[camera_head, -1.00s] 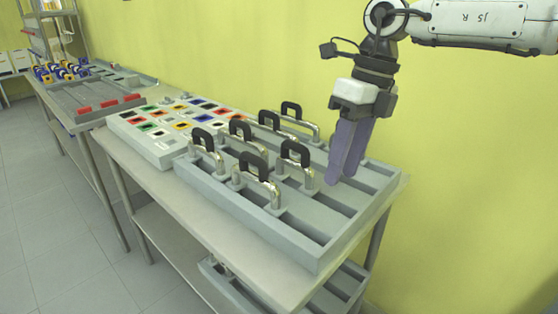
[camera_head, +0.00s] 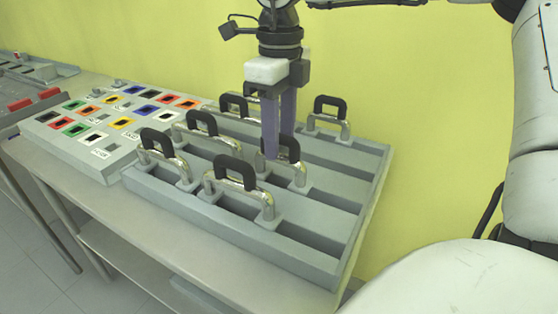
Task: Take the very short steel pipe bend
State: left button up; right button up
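Several shiny steel pipe bends with black handles stand upright in the grey slotted tray (camera_head: 345,215). One bend (camera_head: 328,124) is at the back right, one (camera_head: 240,190) at the front, one (camera_head: 165,158) at the front left, and others lie between. I cannot tell which is the very short one. My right gripper (camera_head: 279,154) points down at the bend (camera_head: 297,168) in the middle right, its purple fingertips by that bend's black handle. The two fingers look apart with nothing held; they partly hide this handle. My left gripper is not in view.
A grey panel (camera_head: 105,160) with coloured square frames stands left of the tray on the same table. Farther left is another tray with red blocks (camera_head: 20,104). A yellow wall (camera_head: 440,110) rises behind. The tray's right-hand slots are empty.

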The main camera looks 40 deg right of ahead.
notch_tip(320, 180, down, 5)
jog(key=shift+r, duration=0.2)
grip_shut()
jog(key=shift+r, duration=0.1)
